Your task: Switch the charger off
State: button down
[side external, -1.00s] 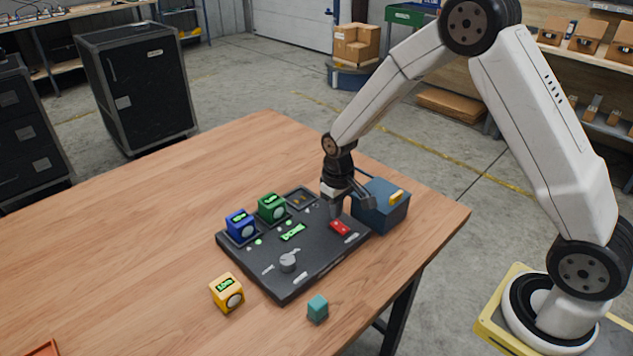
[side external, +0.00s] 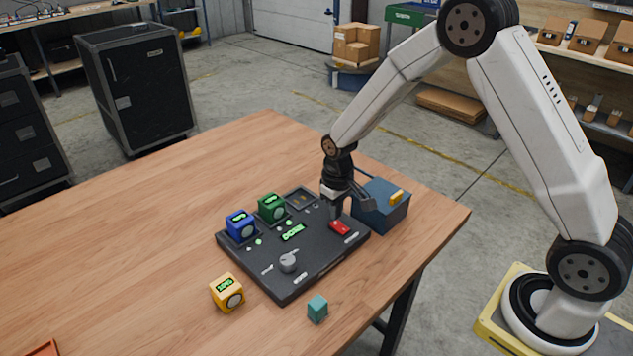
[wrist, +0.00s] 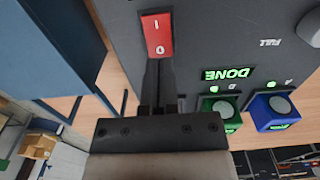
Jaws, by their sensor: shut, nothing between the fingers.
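The charger (side external: 270,264) is a dark panel on the wooden table. Its red rocker switch (side external: 340,228) is near the right corner; the wrist view shows the switch (wrist: 157,35) marked I and 0. My gripper (side external: 336,214) is shut and empty, pointing down at the switch. In the wrist view its fingertips (wrist: 158,62) are at the switch's 0 end; I cannot tell whether they touch it. A green display (side external: 293,232) reads DONE. A blue battery (side external: 240,226) and a green battery (side external: 272,208) sit in bays, with green lights beside them. A third bay (side external: 302,198) is empty.
A grey knob (side external: 288,262) stands on the panel. A blue box (side external: 382,206) with a yellow part stands close beside my gripper. A yellow battery (side external: 227,293) and a teal cube (side external: 317,309) lie in front. The table's left side is mostly clear.

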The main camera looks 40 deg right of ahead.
aim_at(339, 226)
jog(key=shift+f, duration=1)
dwell(0.9)
jog(key=shift+r, duration=3.5)
jog(key=shift+s, duration=0.1)
jog(key=shift+s+a+r, duration=0.1)
jog(key=shift+s+r, duration=0.25)
jog(key=shift+s, duration=0.15)
jog(key=s+a+r+t, duration=0.1)
jog(key=s+r+t, duration=0.1)
jog(key=s, duration=1.3)
jog(key=shift+a+r+t, duration=0.15)
jog(key=shift+r+t, duration=0.15)
jog(key=shift+r, duration=0.35)
